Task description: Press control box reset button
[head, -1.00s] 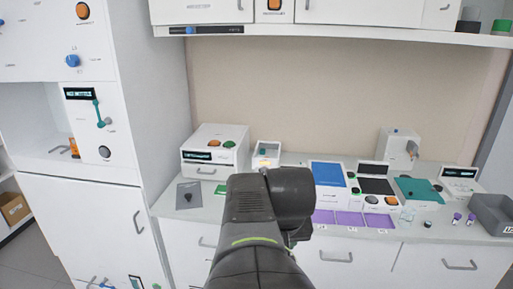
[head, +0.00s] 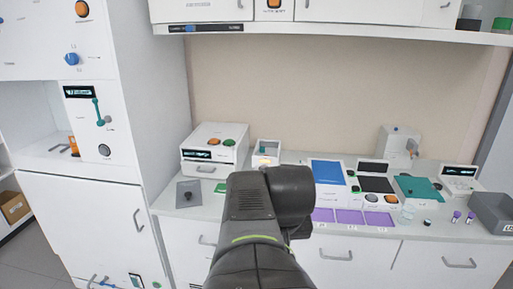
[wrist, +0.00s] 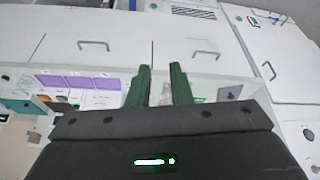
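No label that I can read marks a control box or a reset button. A white box (head: 215,150) with a dark display stands at the left end of the counter. In the head view my arm is in front of the counter and hides my gripper. In the wrist view my gripper (wrist: 161,69) shows two green fingers, apart with nothing between them. They appear over the counter edge and the drawer fronts, touching nothing that I can see.
A grey plate with a dark knob (head: 188,194) lies before the white box. A tall white cabinet (head: 93,120) with knobs and a lever stands left. Several devices, purple mats (head: 350,216), small vials and a grey bin (head: 492,213) fill the right. A shelf (head: 330,34) overhangs the counter.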

